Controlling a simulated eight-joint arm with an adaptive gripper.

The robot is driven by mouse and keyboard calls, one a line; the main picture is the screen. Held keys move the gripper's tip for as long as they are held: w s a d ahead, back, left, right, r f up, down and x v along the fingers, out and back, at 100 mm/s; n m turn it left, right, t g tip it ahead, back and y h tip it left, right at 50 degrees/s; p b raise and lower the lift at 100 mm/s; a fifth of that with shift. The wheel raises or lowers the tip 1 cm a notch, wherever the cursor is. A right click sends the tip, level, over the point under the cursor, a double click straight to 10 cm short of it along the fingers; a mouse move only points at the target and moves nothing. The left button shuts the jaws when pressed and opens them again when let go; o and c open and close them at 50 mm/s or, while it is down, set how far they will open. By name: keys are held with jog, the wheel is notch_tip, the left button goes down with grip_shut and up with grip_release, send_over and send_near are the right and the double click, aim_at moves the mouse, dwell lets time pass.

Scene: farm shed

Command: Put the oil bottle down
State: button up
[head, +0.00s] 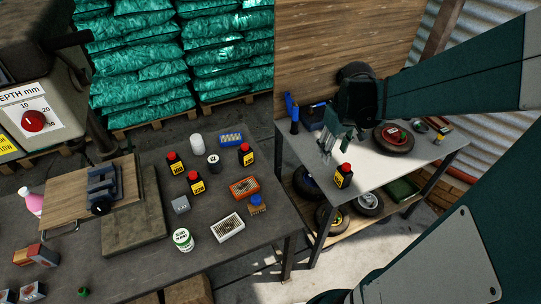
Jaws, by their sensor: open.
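My gripper (328,152) hangs over the left part of the light-topped workbench (388,172) on the right. It is open and its fingers point down. A black oil bottle (344,176) with a red cap and yellow label is upright on this bench, just below and to the right of the fingertips. The fingers look apart from it. Three similar bottles stand on the dark table at left: one at the back (174,163), one nearer the front (195,184) and one to the right (246,155). Their label text is too small to read surely.
The dark table (145,262) also bears a white tin (183,240), boxes, a brush (257,205) and a wooden board. On the workbench, a round disc with a red centre (392,138) lies behind the bottle, and blue-handled items (292,112) stand at left. Bare bench lies right of the bottle.

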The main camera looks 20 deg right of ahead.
jog(key=s+a+r+t, duration=0.1)
jog(key=a+r, duration=0.3)
jog(key=a, duration=0.4)
jog(key=s+a+r+t, duration=0.2)
jog(key=a+r+t, duration=0.1)
jog(key=a, duration=0.6)
jog(key=s+a+r+t, duration=0.2)
jog(key=a+r, duration=0.2)
jog(key=a, duration=0.4)
jog(key=shift+s+a+r+y, duration=0.15)
jog(key=shift+r+y, duration=0.15)
jog(key=shift+r, duration=0.1)
jog(key=shift+o, duration=0.5)
